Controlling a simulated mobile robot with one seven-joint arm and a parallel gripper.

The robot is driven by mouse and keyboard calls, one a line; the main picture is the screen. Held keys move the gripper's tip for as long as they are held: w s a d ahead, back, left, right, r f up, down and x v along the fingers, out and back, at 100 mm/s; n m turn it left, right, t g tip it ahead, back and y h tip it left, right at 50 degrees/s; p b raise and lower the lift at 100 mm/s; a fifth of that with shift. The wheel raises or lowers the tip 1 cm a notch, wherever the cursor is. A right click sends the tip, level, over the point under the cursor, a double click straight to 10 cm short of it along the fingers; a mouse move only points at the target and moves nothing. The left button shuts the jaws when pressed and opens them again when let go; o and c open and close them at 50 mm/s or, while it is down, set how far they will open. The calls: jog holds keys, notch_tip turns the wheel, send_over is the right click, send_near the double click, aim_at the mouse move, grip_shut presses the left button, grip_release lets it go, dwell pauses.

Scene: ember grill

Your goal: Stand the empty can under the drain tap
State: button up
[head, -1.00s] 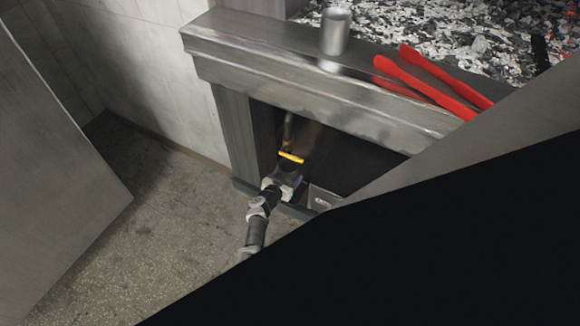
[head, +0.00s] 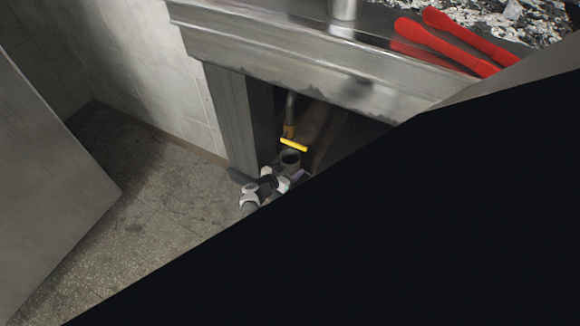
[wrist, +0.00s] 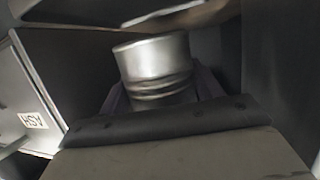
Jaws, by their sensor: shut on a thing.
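The drain tap, with its yellow handle (head: 294,145), hangs inside the open cabinet under the counter. The empty can (wrist: 155,68) is a ribbed metal cylinder, held upright between my gripper's fingers (wrist: 160,92) in the wrist view. In the head view the can's open dark top (head: 290,158) shows just below and in front of the yellow handle. My gripper (head: 288,174) is inside the cabinet opening, shut on the can. Whether the can's base touches the cabinet floor is hidden.
The counter edge (head: 290,65) overhangs the opening. A large black shape covers the head view's lower right.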

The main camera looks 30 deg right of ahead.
jog(key=shift+f+b, duration=1.25)
jog(key=shift+f, duration=0.45)
jog(key=shift+f, duration=0.2)
jog(key=o, duration=1.1)
jog(key=shift+r, duration=0.1)
